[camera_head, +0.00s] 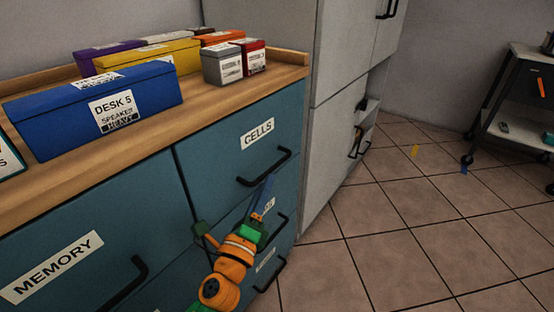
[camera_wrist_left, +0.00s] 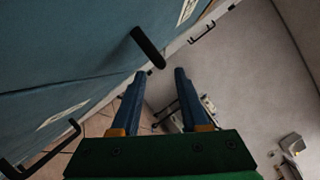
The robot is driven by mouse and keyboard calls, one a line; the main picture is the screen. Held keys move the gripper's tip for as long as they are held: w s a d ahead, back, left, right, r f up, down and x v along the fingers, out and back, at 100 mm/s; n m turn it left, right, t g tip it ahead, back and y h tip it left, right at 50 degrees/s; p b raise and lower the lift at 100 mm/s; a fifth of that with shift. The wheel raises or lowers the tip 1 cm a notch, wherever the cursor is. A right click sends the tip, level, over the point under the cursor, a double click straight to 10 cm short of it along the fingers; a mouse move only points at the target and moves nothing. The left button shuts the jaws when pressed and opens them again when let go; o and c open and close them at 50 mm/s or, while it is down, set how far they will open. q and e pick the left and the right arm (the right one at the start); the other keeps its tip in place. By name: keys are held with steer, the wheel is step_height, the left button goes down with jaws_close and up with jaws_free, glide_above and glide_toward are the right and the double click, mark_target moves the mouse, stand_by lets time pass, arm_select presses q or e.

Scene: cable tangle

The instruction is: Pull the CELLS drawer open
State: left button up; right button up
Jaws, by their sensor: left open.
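The CELLS drawer (camera_head: 225,155) is a teal front with a white label at the upper right of the cabinet; it looks shut. Its black bar handle (camera_head: 265,172) runs along the lower part of the front. My left gripper (camera_head: 268,187), orange and green with blue fingers, is just below and in front of this handle. The left wrist view shows the open, empty fingers (camera_wrist_left: 160,75) with a black handle (camera_wrist_left: 148,48) just beyond the tips, probably the CELLS one. I cannot tell whether they touch. My right gripper is not in view.
The MEMORY drawer (camera_head: 60,245) is to the left, and lower drawers with handles (camera_head: 278,225) are below. Boxes, including a blue DESK 5 box (camera_head: 95,105), stand on the wooden top (camera_head: 185,122).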

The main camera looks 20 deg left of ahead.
mark_target(272, 167)
arm_select(q)
steer(key=x, duration=0.6)
steer(key=shift+r, duration=0.15)
jaws_close()
stand_by(1.2)
